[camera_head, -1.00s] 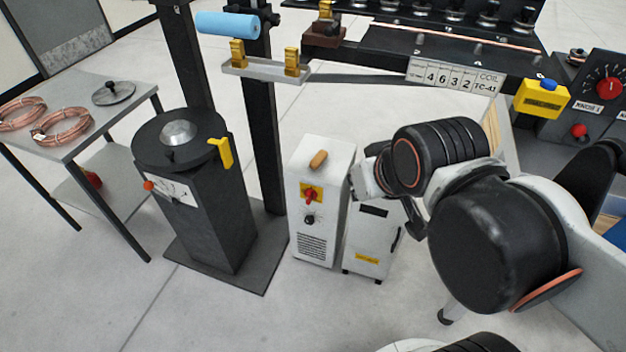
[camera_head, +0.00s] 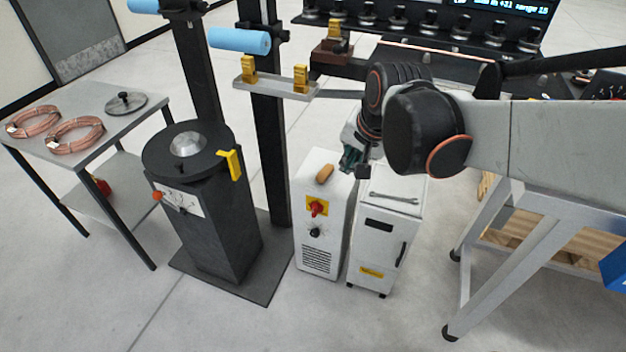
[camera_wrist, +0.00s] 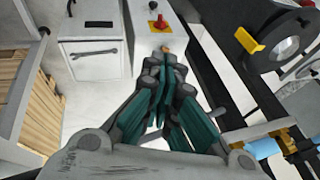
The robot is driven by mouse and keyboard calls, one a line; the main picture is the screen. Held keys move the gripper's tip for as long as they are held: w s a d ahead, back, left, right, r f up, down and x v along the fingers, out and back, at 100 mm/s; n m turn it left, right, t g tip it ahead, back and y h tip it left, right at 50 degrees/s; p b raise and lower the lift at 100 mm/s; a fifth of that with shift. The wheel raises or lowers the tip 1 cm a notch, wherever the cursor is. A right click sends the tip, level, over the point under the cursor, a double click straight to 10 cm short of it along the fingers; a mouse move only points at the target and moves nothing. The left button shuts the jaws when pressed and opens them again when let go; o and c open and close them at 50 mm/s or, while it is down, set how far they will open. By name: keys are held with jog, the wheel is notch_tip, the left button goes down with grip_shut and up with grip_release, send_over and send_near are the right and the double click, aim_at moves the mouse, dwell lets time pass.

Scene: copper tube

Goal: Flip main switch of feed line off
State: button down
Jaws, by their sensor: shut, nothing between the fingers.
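A red rotary switch (camera_head: 317,208) sits on a yellow plate on the front of a narrow white cabinet (camera_head: 318,240). It also shows in the wrist view (camera_wrist: 158,22), beyond my fingers. A black knob (camera_head: 315,232) is below it, and a tan handle (camera_head: 324,174) lies on the cabinet top. My gripper (camera_head: 350,162) is above and to the right of the switch in the head view, near the cabinet's top, not touching the switch. Its dark teal fingers are shut and empty, and show in the wrist view (camera_wrist: 164,66). I cannot read a label naming the feed line.
A second white cabinet (camera_head: 385,240) with a wrench (camera_head: 394,198) on top stands close on the right. A black pedestal (camera_head: 212,230) with a yellow lever stands left. A side table (camera_head: 110,125) holds copper coils. A bench frame (camera_head: 515,215) stands right. Floor in front is clear.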

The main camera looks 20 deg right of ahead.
aim_at(326, 207)
jog(key=w+d+f+m+g, duration=0.1)
jog(key=w+d+f+m, duration=0.1)
jog(key=w+f+m, duration=0.55)
jog(key=w+d+f+m+g+y+p, duration=0.1)
jog(key=w+f+m, duration=0.3)
jog(key=f, duration=0.7)
jog(key=w+d+f+m+g+p, duration=0.1)
jog(key=w+d+f+m, duration=0.3)
jog(key=f, duration=0.8)
jog(key=shift+w+d+f+m+g+y+p, duration=0.15)
jog(key=shift+w+f+m+g+y+p, duration=0.2)
jog(key=shift+w+m, duration=0.4)
jog(key=b+x, duration=0.4)
jog(key=x, duration=0.6)
jog(key=shift+w+f, duration=0.1)
jog(key=shift+f, duration=0.05)
jog(key=shift+w+a+b, duration=0.3)
jog(key=shift+w+a, duration=0.05)
jog(key=shift+a, duration=0.2)
jog(key=shift+w+a+b, duration=0.3)
jog(key=shift+w+a, duration=0.05)
jog(key=shift+a, duration=0.25)
jog(key=shift+w+a+r, duration=0.2)
jog(key=shift+w+a, duration=0.25)
jog(key=shift+a, duration=0.15)
